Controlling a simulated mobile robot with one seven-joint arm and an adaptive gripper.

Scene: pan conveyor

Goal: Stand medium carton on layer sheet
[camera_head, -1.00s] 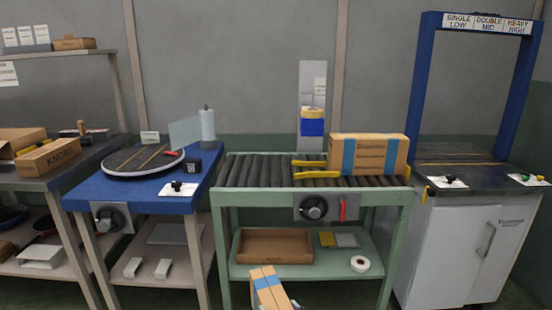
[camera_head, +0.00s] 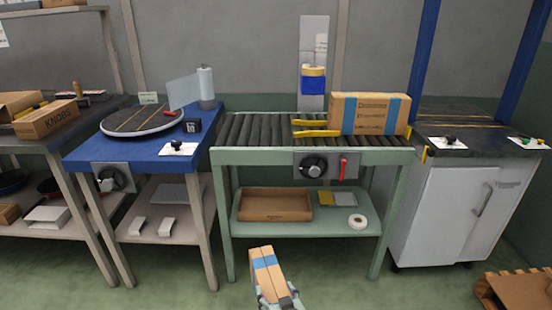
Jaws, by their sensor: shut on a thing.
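A tan carton with a blue band (camera_head: 267,270) is in my gripper (camera_head: 280,297) at the bottom middle of the head view. My gripper is shut on its lower part, and the carton is tilted slightly, in the air in front of the green conveyor stand. The fingers are partly hidden by the carton and the picture edge. A brown slatted wooden pallet (camera_head: 516,293) shows at the bottom right corner, cut off by the frame. I cannot make out a separate layer sheet on it.
A larger carton with two blue bands (camera_head: 348,114) lies on the roller conveyor (camera_head: 255,130) by yellow guides. A white cabinet (camera_head: 450,215) stands right of it, a blue turntable table (camera_head: 85,155) left. The floor (camera_head: 350,285) between carton and pallet looks clear.

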